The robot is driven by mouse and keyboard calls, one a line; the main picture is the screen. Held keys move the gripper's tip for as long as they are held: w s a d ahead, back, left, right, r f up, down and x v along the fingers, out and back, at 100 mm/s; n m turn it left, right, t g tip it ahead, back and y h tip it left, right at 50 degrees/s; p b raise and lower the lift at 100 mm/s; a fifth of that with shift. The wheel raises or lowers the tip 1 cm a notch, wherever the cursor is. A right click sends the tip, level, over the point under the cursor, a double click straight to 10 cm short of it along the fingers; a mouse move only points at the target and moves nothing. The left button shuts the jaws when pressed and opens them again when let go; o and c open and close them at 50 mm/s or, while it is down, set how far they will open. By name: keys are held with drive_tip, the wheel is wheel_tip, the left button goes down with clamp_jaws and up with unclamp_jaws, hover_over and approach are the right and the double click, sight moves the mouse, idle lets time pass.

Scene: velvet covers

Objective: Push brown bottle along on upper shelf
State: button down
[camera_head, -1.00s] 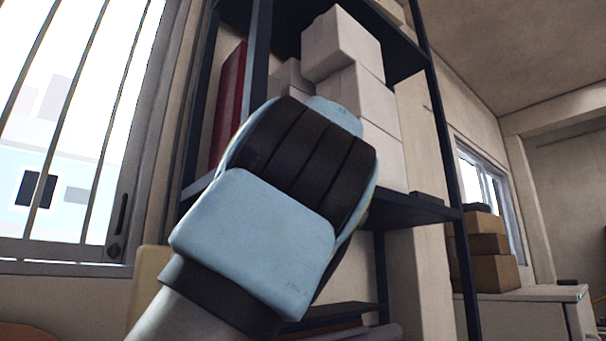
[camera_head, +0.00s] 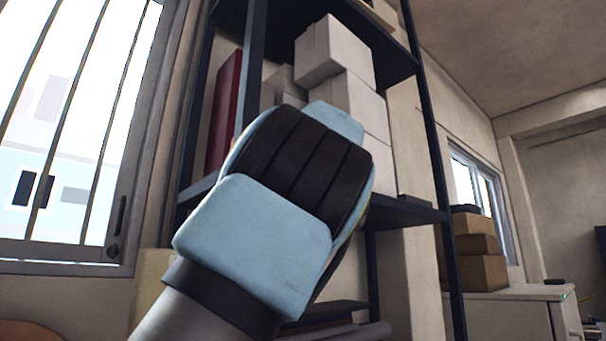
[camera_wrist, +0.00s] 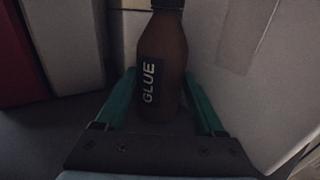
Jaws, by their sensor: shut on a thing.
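The brown bottle (camera_wrist: 164,62) shows in the wrist view, upright on the dark upper shelf (camera_wrist: 60,140), with a black label reading GLUE and a dark cap cut by the top edge. My gripper (camera_wrist: 165,98) is shut on the bottle's lower part, with one green finger on each side. In the head view my arm and hand hide the bottle and the fingertips. The upper shelf also shows in the head view (camera_head: 408,211), its middle part behind my arm.
White boxes (camera_head: 340,55) are stacked on the shelf; a white surface (camera_wrist: 275,85) stands close to the bottle's right. A red upright item (camera_head: 223,112) stands at the shelf's left, as in the wrist view (camera_wrist: 20,60). Dark shelf posts (camera_head: 440,160) flank the bay.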

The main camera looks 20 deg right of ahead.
drive_tip(key=shift+s, duration=0.3)
unclamp_jaws()
drive_tip(key=shift+s, duration=0.1)
drive_tip(key=shift+s+f+b, duration=0.1)
drive_tip(key=shift+s+b, duration=0.1)
drive_tip(key=shift+b, duration=0.1)
drive_tip(key=b+v, duration=0.6)
drive_tip(key=v, duration=0.3)
drive_tip(key=shift+s+a, duration=0.1)
drive_tip(key=shift+s, duration=0.05)
drive_tip(key=shift+s+a, duration=0.15)
drive_tip(key=shift+s, duration=0.3)
